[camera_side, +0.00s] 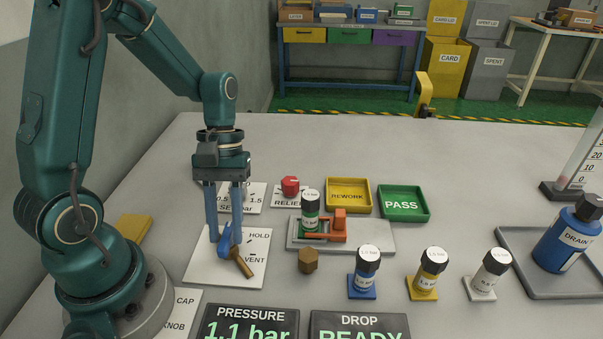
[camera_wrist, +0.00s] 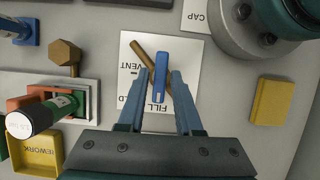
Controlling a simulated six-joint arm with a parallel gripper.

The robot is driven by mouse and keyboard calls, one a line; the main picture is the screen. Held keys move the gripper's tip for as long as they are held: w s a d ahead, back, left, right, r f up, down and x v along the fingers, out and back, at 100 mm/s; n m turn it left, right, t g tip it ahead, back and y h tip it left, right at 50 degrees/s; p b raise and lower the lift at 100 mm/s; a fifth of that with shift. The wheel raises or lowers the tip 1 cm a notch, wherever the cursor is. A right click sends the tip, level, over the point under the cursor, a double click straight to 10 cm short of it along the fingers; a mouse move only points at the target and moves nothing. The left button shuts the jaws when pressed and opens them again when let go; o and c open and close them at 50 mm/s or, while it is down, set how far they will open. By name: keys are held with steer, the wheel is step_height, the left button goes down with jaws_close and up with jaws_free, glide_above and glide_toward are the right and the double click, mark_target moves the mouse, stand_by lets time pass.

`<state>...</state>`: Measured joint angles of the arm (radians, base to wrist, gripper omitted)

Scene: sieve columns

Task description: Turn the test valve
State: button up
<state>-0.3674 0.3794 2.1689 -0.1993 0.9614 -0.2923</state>
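My gripper (camera_side: 227,236) points down over the plate. Its fingers stand on either side of the handle, also in the wrist view (camera_wrist: 161,74). Narrow gaps seem to show, so the fingers look open around it.
A display (camera_side: 247,322) reads 1.1 bar; another (camera_side: 358,328) reads READY. A brass hexagonal knob (camera_side: 308,261) stands right of the plate. An orange clamp fixture (camera_side: 340,222) holds a green column (camera_side: 310,220). Several capped columns stand in front. A yellow block (camera_wrist: 271,102) lies near my base.

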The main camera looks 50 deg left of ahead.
mark_target(230, 224)
steer(key=shift+o, duration=0.2)
steer(key=shift+v, duration=2.55)
steer(key=shift+d+r, duration=0.15)
steer(key=s+d+r+m+t+y, duration=0.3)
steer(key=d+r+m+t, duration=0.1)
steer(key=r+m+t, duration=0.3)
steer(key=shift+s+m+t, duration=0.35)
steer(key=shift+m+t, duration=0.55)
steer(key=shift+m, duration=0.2)
steer(key=shift+d, duration=0.1)
stand_by(1.0)
